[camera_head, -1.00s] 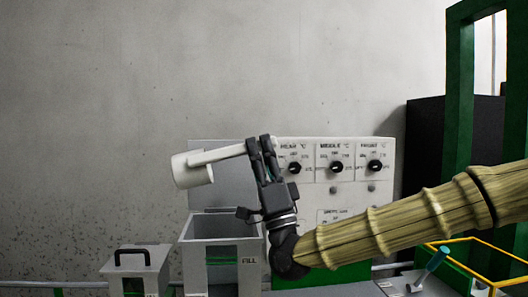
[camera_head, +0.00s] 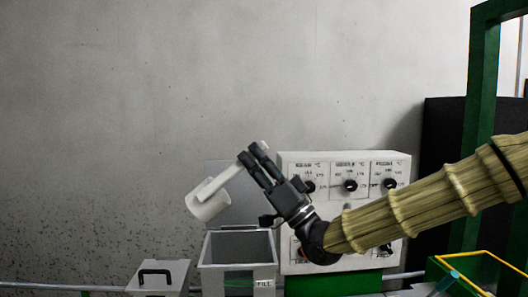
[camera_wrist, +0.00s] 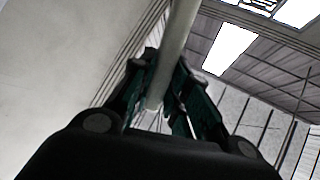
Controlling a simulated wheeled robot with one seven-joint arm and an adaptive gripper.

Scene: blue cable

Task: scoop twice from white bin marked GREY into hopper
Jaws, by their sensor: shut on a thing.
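My gripper (camera_head: 252,160) is shut on the handle of a white scoop (camera_head: 208,205). The scoop's cup hangs to the left of the fingers, tilted, above the left part of an open grey hopper (camera_head: 265,272) marked FILL. The cup's inside is hidden, so I cannot tell what it holds. In the wrist view the pale handle (camera_wrist: 176,50) runs between my gripper's fingers (camera_wrist: 165,95). No white bin marked GREY can be made out in these views.
The hopper's raised grey lid (camera_head: 230,172) stands behind it. A lidded box with a black handle (camera_head: 155,275) stands left of the hopper. A yellow-rimmed container (camera_head: 485,255) is at lower right.

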